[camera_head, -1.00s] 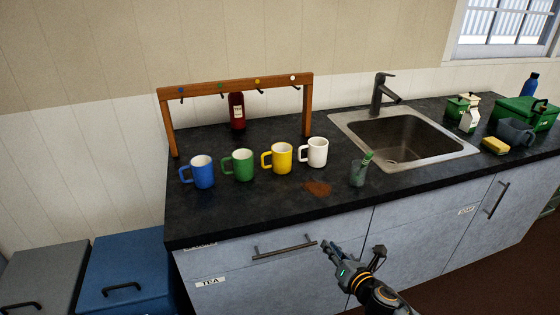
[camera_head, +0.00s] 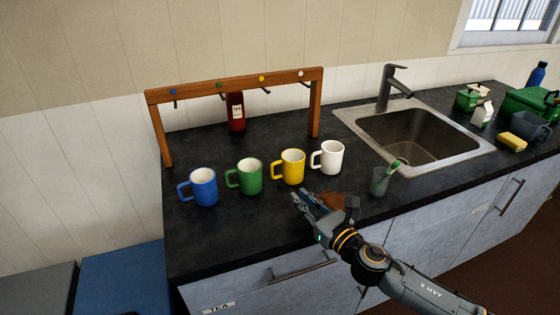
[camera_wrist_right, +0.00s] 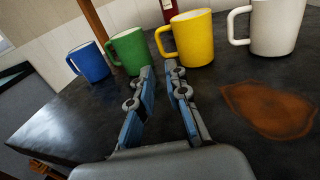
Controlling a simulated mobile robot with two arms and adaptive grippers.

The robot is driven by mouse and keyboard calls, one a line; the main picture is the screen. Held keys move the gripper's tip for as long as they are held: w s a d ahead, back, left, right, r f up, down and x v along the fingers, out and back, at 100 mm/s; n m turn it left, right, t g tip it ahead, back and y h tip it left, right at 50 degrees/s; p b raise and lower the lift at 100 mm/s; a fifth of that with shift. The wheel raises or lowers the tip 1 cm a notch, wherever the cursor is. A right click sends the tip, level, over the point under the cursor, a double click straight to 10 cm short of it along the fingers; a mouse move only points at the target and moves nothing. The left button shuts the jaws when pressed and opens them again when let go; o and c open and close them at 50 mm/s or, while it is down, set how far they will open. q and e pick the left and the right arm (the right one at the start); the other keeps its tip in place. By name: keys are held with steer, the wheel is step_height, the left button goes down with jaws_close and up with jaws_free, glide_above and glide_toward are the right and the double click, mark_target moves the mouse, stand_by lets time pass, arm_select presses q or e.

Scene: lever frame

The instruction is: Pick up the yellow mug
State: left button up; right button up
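The yellow mug (camera_head: 292,167) stands upright on the dark counter, between the green mug (camera_head: 249,177) and the white mug (camera_head: 330,158), its handle to the left. It also shows in the right wrist view (camera_wrist_right: 193,38), just beyond my right fingertips. My right gripper (camera_head: 305,200) is over the counter's front part, in front of the yellow mug and apart from it. In the wrist view its fingers (camera_wrist_right: 160,72) are parted with nothing between them. My left gripper is not in view.
A blue mug (camera_head: 203,187) stands at the left. A wooden rack (camera_head: 240,83) with hooks is behind the mugs. A glass (camera_head: 380,181) with a green item stands right of my gripper, near the sink (camera_head: 420,140). A brown stain (camera_wrist_right: 268,108) lies on the counter.

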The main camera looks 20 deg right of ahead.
steer(key=p, duration=0.1)
glide_toward(272, 177)
steer(key=w, duration=0.1)
steer(key=w+r, duration=0.1)
steer(key=w, duration=0.1)
steer(key=w+a+r, duration=0.1)
steer(key=shift+w+r, duration=0.1)
steer(key=shift+w, duration=0.75)
steer(key=shift+w+a+p, duration=0.15)
steer(key=shift+w+p, duration=0.2)
steer(key=x, duration=0.4)
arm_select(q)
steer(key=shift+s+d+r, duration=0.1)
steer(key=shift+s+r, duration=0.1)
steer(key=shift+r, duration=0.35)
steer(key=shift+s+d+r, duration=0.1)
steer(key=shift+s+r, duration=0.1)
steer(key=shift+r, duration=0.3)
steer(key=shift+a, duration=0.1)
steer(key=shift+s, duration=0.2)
arm_select(e)
jaws_close()
steer(key=shift+r, duration=0.1)
